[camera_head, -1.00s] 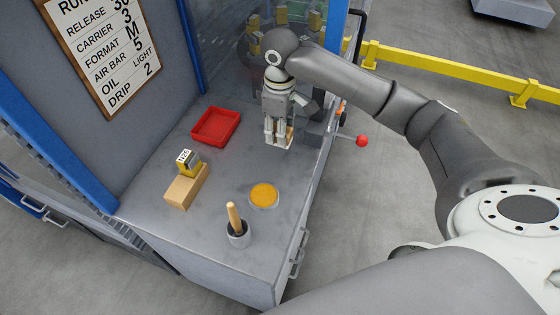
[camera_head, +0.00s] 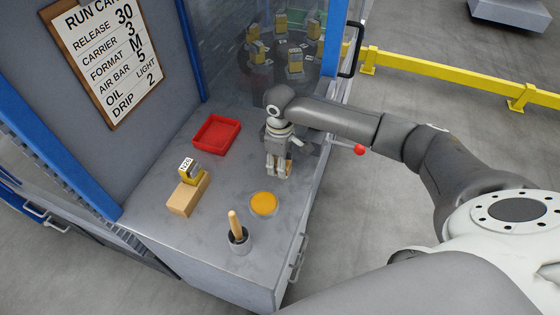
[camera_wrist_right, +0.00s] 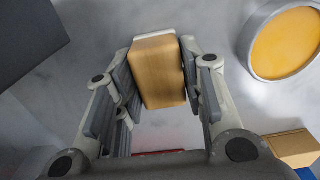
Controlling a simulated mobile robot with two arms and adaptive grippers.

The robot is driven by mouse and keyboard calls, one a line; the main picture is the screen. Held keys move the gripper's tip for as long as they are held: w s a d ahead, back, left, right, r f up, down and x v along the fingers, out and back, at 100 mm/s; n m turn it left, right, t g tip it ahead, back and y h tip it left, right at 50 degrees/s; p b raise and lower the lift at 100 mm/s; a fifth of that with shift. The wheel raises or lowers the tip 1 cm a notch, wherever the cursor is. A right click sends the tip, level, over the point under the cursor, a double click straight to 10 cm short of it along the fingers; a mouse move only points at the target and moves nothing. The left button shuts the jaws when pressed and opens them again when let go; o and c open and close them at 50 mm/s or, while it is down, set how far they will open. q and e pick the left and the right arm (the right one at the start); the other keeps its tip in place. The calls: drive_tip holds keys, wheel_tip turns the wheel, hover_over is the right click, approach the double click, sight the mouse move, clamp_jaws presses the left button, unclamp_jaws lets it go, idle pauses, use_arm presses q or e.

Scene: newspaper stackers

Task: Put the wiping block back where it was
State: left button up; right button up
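The wiping block (camera_wrist_right: 158,72) is light wood with a white strip along its far edge. In the right wrist view it sits between the finger pads of my right gripper (camera_wrist_right: 158,85), which press on both its sides. In the head view, my right gripper (camera_head: 278,172) points down over the grey bench top, beyond the yellow disc. The block (camera_head: 288,166) shows partly at the fingertips; the fingers hide the rest. I cannot tell whether its underside touches the bench. My left gripper is out of view.
The grey bench (camera_head: 165,235) holds a red tray (camera_head: 217,135), a yellow round pad (camera_head: 263,204), a wooden-handled tool in a cup (camera_head: 238,238), and a wooden block (camera_head: 184,202) bearing a labelled yellow piece (camera_head: 190,170). A red-knobbed lever (camera_head: 359,149) is near the arm.

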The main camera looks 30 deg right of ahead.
drive_tip(key=o, duration=0.3)
drive_tip(key=shift+r+b, duration=1.35)
drive_tip(key=shift+r, duration=4.7)
